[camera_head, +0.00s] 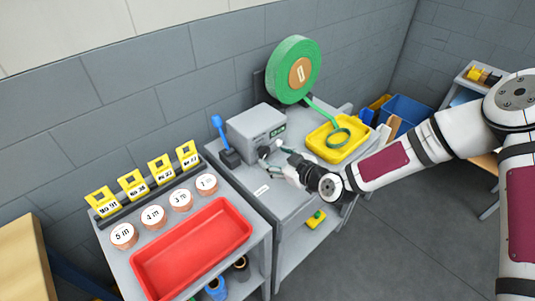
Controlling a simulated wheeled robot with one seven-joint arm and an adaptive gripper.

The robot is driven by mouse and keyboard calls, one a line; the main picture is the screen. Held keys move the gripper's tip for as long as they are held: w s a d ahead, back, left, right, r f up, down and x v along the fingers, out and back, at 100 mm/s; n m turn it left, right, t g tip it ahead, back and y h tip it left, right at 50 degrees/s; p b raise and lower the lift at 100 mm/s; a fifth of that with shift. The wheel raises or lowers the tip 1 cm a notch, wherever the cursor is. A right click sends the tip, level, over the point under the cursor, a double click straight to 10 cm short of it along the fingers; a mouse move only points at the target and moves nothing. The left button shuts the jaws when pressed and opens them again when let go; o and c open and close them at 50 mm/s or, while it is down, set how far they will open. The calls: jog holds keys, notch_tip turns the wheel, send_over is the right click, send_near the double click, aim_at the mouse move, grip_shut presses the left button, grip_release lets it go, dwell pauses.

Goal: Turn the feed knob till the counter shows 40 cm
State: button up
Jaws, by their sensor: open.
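The grey feed machine (252,126) stands on the grey bench, with a small green-lit counter (277,131) on its front face. The digits are too small to read. My gripper (276,151) is open, close to the front of the machine below the counter. A dark round part (264,152), likely the feed knob, shows at the fingertips; I cannot tell whether they touch it. A green reel (293,68) stands behind the machine, and its green strip runs down to a coil in the yellow tray (323,151).
A blue-handled lever (219,130) stands left of the machine. On the left bench are a red tray (190,250), several labelled copper-coloured rolls (153,216) and yellow tags (132,183). A blue bin (408,110) is at the back right.

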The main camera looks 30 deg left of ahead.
aim_at(267, 153)
jog(key=shift+x, duration=2.55)
jog(key=c, duration=1.2)
jog(key=shift+o, duration=0.2)
jog(key=shift+w+b, duration=0.1)
jog(key=shift+b, duration=0.45)
jog(key=m+b, duration=0.1)
jog(key=b, duration=0.1)
jog(key=m+g+b, duration=0.1)
jog(key=shift+w+d+f+g+y+b, duration=0.1)
jog(key=shift+w+f+g+y+b, duration=0.1)
jog(key=shift+g+y+b, duration=0.15)
jog(key=m+g+b, duration=0.1)
jog(key=m+b, duration=0.1)
jog(key=b, duration=0.3)
jog(key=shift+f+m+y, duration=0.1)
jog(key=shift+m+y, duration=0.25)
jog(key=shift+m, duration=0.05)
jog(key=m+g+y+b, duration=0.1)
jog(key=m+g+b, duration=0.1)
jog(key=b, duration=0.3)
jog(key=shift+m, duration=0.5)
jog(key=m+g+y+b, duration=0.1)
jog(key=m+b, duration=0.2)
jog(key=shift+y+b, duration=0.3)
jog(key=shift+y, duration=0.1)
